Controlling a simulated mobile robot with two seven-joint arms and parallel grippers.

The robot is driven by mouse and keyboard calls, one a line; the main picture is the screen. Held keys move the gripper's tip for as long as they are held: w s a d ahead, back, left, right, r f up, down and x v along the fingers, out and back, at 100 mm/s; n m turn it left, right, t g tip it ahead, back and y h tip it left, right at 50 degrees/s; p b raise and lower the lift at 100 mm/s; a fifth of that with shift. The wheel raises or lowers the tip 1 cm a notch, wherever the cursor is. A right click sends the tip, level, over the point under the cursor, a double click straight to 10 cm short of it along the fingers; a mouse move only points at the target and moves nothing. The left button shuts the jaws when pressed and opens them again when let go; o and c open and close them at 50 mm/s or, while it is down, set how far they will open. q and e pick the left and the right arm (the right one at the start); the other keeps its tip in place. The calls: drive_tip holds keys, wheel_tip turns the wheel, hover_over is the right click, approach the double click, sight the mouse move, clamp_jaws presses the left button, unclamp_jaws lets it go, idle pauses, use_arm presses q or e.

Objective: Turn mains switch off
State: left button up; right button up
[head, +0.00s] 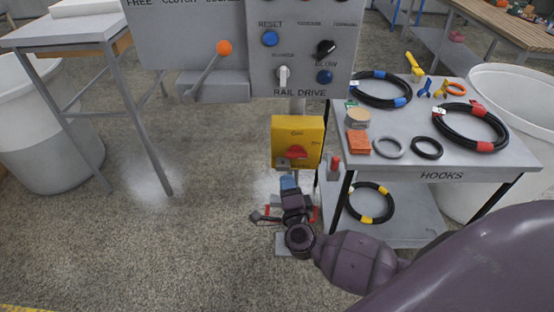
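The mains switch is a yellow box (310,136) with a red rotary knob (297,152), mounted on a grey post below the grey control panel (300,50). The lettering around the knob is too small to read surely. My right gripper (290,198) is below the yellow box, in front of the post, and appears apart from the knob. Its fingers are dark and small against the post base, so their opening is unclear. A small blue thing (288,182) shows just above it. My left gripper is not in view.
On the right, a grey cart (468,170) marked HOOKS holds coiled black hoses (470,127). White bins (520,95) and a table (60,32) flank the area.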

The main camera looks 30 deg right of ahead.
sight(296, 158)
drive_tip(key=w+d+m+h, duration=0.1)
drive_tip(key=w+d, duration=0.1)
drive_tip(key=w+d+m+g+h+b, duration=0.1)
drive_tip(key=w+d, duration=0.2)
drive_tip(key=w+d+f+m+g+h, duration=0.1)
drive_tip(key=w+d, duration=0.2)
drive_tip(key=shift+d, duration=0.1)
idle(0.4)
drive_tip(key=shift+c, duration=0.4)
clamp_jaws()
